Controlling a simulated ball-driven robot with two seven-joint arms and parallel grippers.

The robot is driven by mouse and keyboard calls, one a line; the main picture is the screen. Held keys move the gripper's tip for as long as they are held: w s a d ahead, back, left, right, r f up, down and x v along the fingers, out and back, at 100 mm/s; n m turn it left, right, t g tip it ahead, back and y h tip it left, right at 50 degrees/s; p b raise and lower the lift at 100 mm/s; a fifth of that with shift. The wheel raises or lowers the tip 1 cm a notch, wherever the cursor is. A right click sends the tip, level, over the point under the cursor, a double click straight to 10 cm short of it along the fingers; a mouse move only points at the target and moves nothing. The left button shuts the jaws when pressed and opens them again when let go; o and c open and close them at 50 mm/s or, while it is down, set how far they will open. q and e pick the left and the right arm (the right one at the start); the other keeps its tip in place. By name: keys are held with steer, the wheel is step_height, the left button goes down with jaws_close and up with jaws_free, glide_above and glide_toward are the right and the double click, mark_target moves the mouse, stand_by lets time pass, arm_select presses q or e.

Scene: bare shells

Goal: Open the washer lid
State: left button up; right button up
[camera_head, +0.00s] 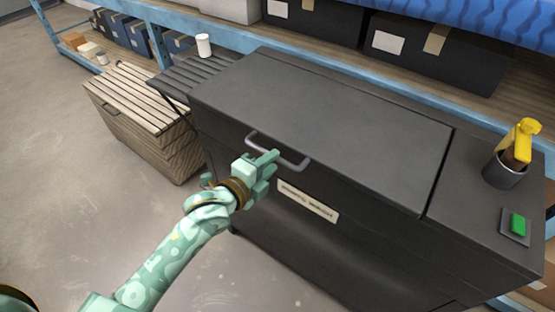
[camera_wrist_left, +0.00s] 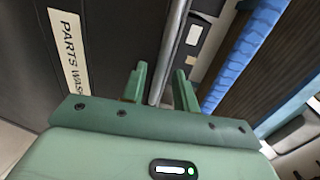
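The washer is a large dark grey cabinet with a label on its front (camera_head: 308,201). Its flat lid (camera_head: 325,105) lies closed on top. A grey bar handle (camera_head: 293,160) sticks out at the lid's front edge; it also shows in the left wrist view (camera_wrist_left: 170,55). My right gripper is out of view.
A yellow-topped tool stands in a dark cup (camera_head: 505,172) on the washer's right section, near a green button (camera_head: 518,223). A slatted wooden crate (camera_head: 150,120) and a dark slatted stand with a white cup (camera_head: 204,45) are at left. Blue-framed shelves with bins run behind. Floor at left is clear.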

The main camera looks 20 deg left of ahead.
arm_select(q)
steer(key=shift+b+x, duration=0.3)
steer(key=shift+x, duration=1.35)
